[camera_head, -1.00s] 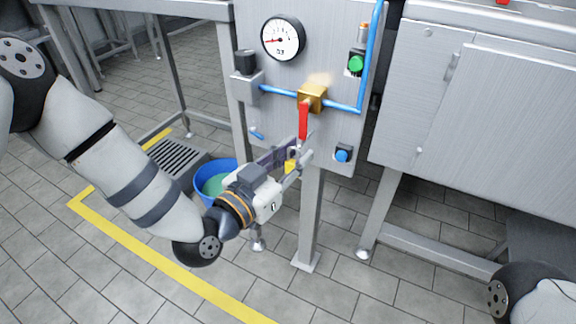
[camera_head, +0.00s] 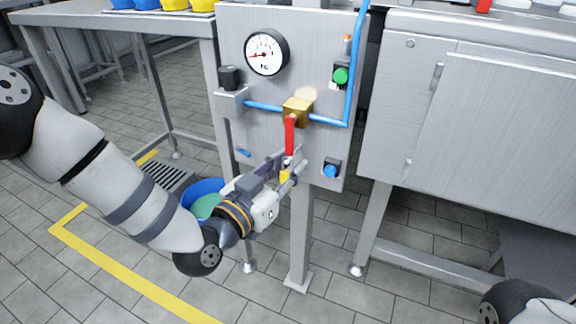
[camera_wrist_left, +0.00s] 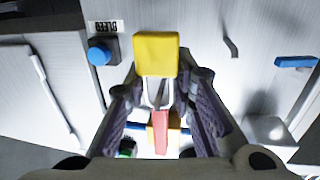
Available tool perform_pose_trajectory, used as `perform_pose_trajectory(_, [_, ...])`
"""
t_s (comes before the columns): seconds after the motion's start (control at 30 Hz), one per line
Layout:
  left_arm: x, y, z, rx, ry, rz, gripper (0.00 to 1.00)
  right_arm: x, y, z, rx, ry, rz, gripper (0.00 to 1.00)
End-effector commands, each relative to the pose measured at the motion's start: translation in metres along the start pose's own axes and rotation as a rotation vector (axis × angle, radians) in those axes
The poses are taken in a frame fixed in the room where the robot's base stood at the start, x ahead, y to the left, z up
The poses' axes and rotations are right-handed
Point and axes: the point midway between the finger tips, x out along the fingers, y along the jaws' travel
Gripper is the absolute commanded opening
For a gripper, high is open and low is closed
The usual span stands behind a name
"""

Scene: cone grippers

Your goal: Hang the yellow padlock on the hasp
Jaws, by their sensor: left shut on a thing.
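The yellow padlock (camera_head: 285,176) is between the fingertips of my left gripper (camera_head: 287,170), just below the lower end of the red valve lever (camera_head: 290,135). In the left wrist view the padlock body (camera_wrist_left: 157,54) sits between the fingers (camera_wrist_left: 165,82), with its metal shackle toward the red lever (camera_wrist_left: 161,133). My left gripper is shut on the padlock. A small pale metal piece (camera_head: 289,160) shows between lever and padlock; I cannot tell if it is the hasp or the shackle, nor whether the shackle is through anything. My right gripper is out of view.
The upright panel carries a gauge (camera_head: 266,53), a brass valve (camera_head: 297,111), blue pipes, a green button (camera_head: 341,76) and a blue button (camera_head: 331,169). A blue bucket (camera_head: 203,187) stands on the floor behind my left arm. A steel cabinet (camera_head: 500,130) is on the right.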

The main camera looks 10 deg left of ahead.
Motion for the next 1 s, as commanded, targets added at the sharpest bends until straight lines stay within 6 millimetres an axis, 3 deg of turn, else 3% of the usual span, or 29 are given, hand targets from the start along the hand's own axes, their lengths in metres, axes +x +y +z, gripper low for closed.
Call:
perform_pose_trajectory(0.13, [0.000,0.000,0.000,0.000,0.001,0.000,0.00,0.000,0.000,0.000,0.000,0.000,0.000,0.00])
perform_pose_trajectory(0.17, [0.000,0.000,0.000,0.000,0.001,0.000,0.25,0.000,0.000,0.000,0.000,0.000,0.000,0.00])
perform_pose_trajectory(0.27, [0.000,0.000,0.000,0.000,0.001,0.000,0.46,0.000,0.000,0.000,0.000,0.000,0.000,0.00])
perform_pose_trajectory(0.63, [-0.008,0.000,0.000,0.000,0.000,0.000,0.46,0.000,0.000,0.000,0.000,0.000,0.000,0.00])
perform_pose_trajectory(1.0, [-0.099,0.000,0.000,-0.001,-0.002,0.000,0.46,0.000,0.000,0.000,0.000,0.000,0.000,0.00])
